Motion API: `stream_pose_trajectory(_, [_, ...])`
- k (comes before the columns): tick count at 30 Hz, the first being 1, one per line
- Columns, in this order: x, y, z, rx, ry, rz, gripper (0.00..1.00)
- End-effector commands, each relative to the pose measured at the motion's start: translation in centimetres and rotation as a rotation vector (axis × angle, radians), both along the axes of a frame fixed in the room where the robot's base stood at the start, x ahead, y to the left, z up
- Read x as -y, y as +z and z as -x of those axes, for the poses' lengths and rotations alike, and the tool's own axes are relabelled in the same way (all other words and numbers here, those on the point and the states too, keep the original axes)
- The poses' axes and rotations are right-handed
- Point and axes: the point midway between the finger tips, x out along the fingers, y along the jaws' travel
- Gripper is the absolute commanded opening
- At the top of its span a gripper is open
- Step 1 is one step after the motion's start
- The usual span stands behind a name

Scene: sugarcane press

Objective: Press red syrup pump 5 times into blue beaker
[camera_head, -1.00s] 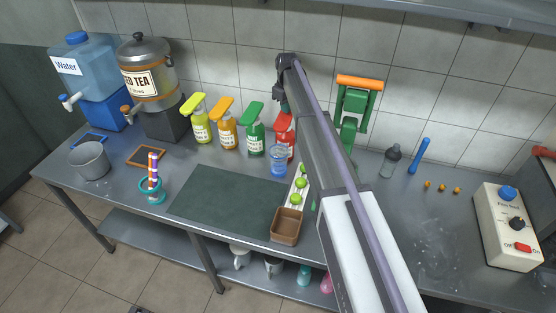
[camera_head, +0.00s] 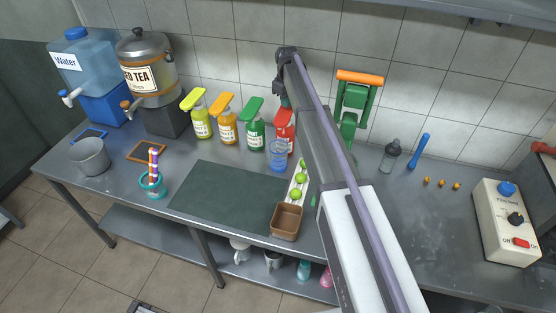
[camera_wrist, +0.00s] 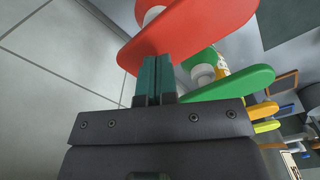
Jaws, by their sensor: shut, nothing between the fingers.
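The red syrup pump (camera_head: 284,132) is the rightmost in the row of bottles, its lower right partly behind my arm. Its red pump head (camera_wrist: 195,25) fills the top of the wrist view. The blue beaker (camera_head: 278,157), clear and blue-tinted, stands upright on the counter just in front of the red bottle, below its spout side. My gripper (camera_wrist: 157,62) is shut and empty, with teal fingertips at the edge of the red head. In the head view my gripper (camera_head: 284,102) is directly over the red pump; I cannot tell whether it touches.
Green (camera_head: 252,130), orange (camera_head: 226,125) and yellow (camera_head: 199,122) pumps stand to the left. A green press (camera_head: 355,105) stands behind my arm. A white tray with limes (camera_head: 297,187) and a brown container (camera_head: 286,222) are in front. The dark mat (camera_head: 225,195) is clear.

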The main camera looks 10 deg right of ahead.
Motion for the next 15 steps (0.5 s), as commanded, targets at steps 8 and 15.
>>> stream_pose_trajectory(8, [0.0,-1.2,0.0,0.000,0.000,0.000,0.00])
stream_pose_trajectory(15, [0.0,-2.0,0.0,0.000,0.000,0.000,0.00])
